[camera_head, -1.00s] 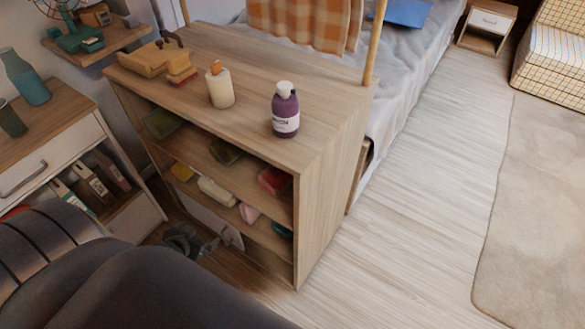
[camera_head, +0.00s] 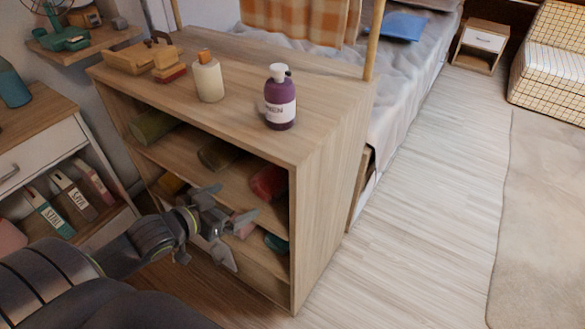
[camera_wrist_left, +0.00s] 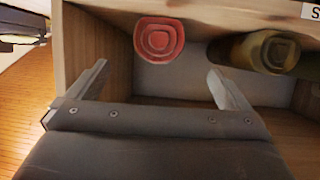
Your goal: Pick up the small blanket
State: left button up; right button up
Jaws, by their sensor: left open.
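Several rolled cloths lie in the open wooden shelf unit; I cannot tell which one is the small blanket. A red roll (camera_head: 269,183) lies at the right end of the upper compartment, with a dark olive roll (camera_head: 216,153) and a green roll (camera_head: 152,126) to its left. In the left wrist view, the red roll (camera_wrist_left: 159,40) and an olive roll (camera_wrist_left: 263,52) show end-on beyond my fingers. My left gripper (camera_head: 242,240) is open and empty before the shelf front, hiding part of the lower compartment. It also shows in the left wrist view (camera_wrist_left: 160,88). My right gripper is not in view.
The shelf unit's top (camera_head: 240,109) carries a purple bottle (camera_head: 280,98), a cream bottle (camera_head: 208,79) and a wooden tray (camera_head: 138,60). A bed (camera_head: 400,90) stands behind, with an orange checked cloth (camera_head: 300,20) hanging there. A white cabinet with books (camera_head: 73,193) is at left.

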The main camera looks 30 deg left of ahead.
aim_at(260, 188)
pick_arm(q)
jog(key=b+x, duration=0.3)
jog(key=x, duration=0.5)
jog(key=shift+w+f, duration=0.15)
jog(key=shift+w, duration=0.15)
jog(key=shift+w+d, duration=0.15)
jog(key=shift+w, duration=0.3)
jog(key=b+x, duration=0.2)
jog(key=x, duration=0.2)
jog(key=shift+w, duration=0.3)
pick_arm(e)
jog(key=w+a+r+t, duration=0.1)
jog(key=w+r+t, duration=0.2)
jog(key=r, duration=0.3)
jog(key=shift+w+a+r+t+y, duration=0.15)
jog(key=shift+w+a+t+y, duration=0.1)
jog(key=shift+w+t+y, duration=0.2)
pick_arm(q)
jog(key=shift+c, duration=0.3)
jog(key=c, duration=1)
jog(key=shift+c, duration=0.4)
jog(key=shift+r, duration=0.3)
